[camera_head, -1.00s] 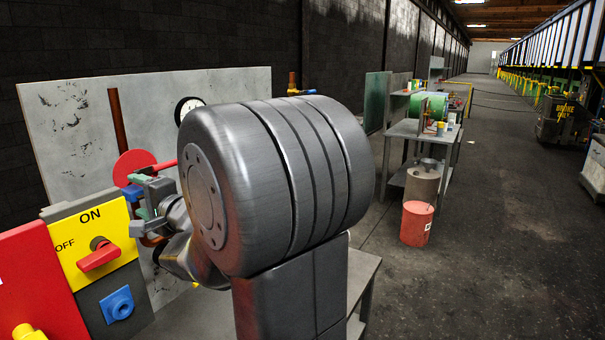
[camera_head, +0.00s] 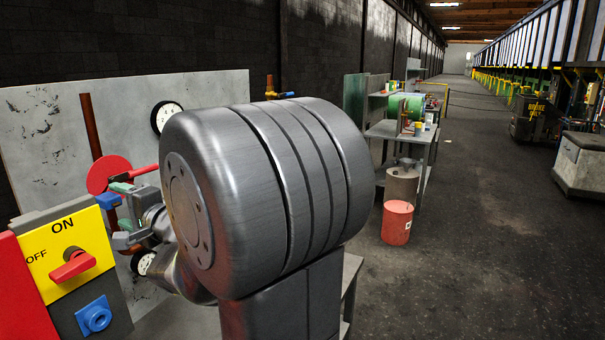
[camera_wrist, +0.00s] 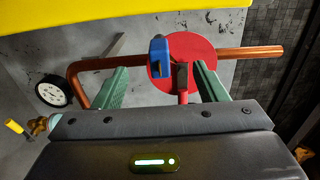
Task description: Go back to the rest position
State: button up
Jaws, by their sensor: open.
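My gripper (camera_head: 121,204) is at the left in the head view, in front of the grey panel (camera_head: 40,150) and close to the red disc (camera_head: 105,176). In the wrist view its two green fingers (camera_wrist: 155,88) are spread apart, with nothing held between them. Beyond them are the red disc (camera_wrist: 187,62) with a red handle, a blue block (camera_wrist: 159,55) and a copper pipe (camera_wrist: 240,54). My large grey arm joint hides much of the bench in the head view.
A yellow ON/OFF box (camera_head: 68,245) with a red knob and a blue socket (camera_head: 95,316) stands at the lower left. Gauges (camera_head: 167,116) are on the panel. A red drum (camera_head: 397,222) and a farther table (camera_head: 402,131) stand right of my arm. The aisle floor is open.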

aim_at(115, 205)
jog(key=shift+v, duration=1.1)
jog(key=x, duration=0.7)
jog(key=shift+f, duration=0.2)
jog(key=b+v, duration=0.2)
jog(key=v, duration=0.2)
jog(key=shift+s+d+r, duration=0.15)
jog(key=shift+d, duration=0.1)
jog(key=shift+s+d, duration=0.15)
jog(key=shift+d, duration=0.15)
jog(key=shift+b+v, duration=0.7)
jog(key=shift+v, duration=0.1)
